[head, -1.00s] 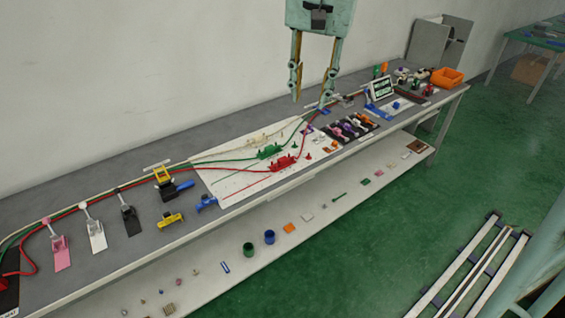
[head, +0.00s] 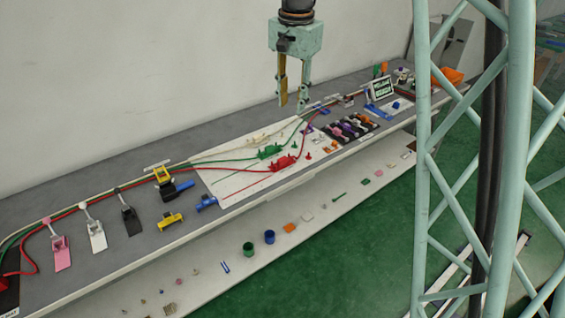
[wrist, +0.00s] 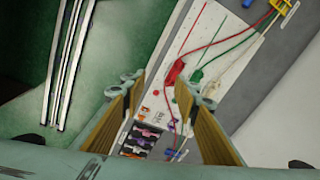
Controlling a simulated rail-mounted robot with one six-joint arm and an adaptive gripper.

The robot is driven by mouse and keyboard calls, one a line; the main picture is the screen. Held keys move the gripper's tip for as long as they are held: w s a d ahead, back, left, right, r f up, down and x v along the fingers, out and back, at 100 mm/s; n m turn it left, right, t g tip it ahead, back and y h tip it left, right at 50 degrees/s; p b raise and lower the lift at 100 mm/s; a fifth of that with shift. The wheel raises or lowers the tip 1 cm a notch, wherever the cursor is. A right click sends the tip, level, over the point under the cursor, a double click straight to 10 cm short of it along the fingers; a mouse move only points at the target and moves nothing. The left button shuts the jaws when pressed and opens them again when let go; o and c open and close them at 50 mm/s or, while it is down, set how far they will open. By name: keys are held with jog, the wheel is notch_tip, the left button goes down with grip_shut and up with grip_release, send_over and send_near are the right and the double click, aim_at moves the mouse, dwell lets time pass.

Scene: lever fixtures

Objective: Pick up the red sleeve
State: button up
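A red piece (head: 284,162) with a red cable running to it lies on the white board (head: 230,183); I take it for the red sleeve, but its shape is too small to be sure. In the wrist view the red piece (wrist: 174,72) shows just beyond and between my fingertips. My gripper (head: 292,107) hangs above the back of the bench, apart from everything. In the wrist view my gripper (wrist: 161,91) has its two fingers wide apart with nothing between them.
A green piece (head: 270,151) with a green cable lies close behind the red one. A dark rack of coloured parts (head: 349,127) stands to the right. Lever fixtures (head: 97,235) line the bench's left. A lower shelf (head: 318,213) holds several small parts.

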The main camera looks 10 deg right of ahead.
jog(key=w+f+m, duration=0.2)
jog(key=w+f, duration=0.6)
jog(key=f, duration=0.2)
jog(key=m+g, duration=0.1)
jog(key=m, duration=0.1)
send_over(282, 158)
notch_tip(282, 158, down, 10)
jog(key=shift+r, duration=0.25)
jog(key=shift+f+b, duration=0.35)
jog(key=shift+f, duration=3.9)
jog(key=shift+f, duration=0.1)
jog(key=shift+s+f+b, duration=0.1)
jog(key=shift+f+b, duration=0.3)
jog(key=shift+f, duration=2.15)
jog(key=shift+c, duration=0.3)
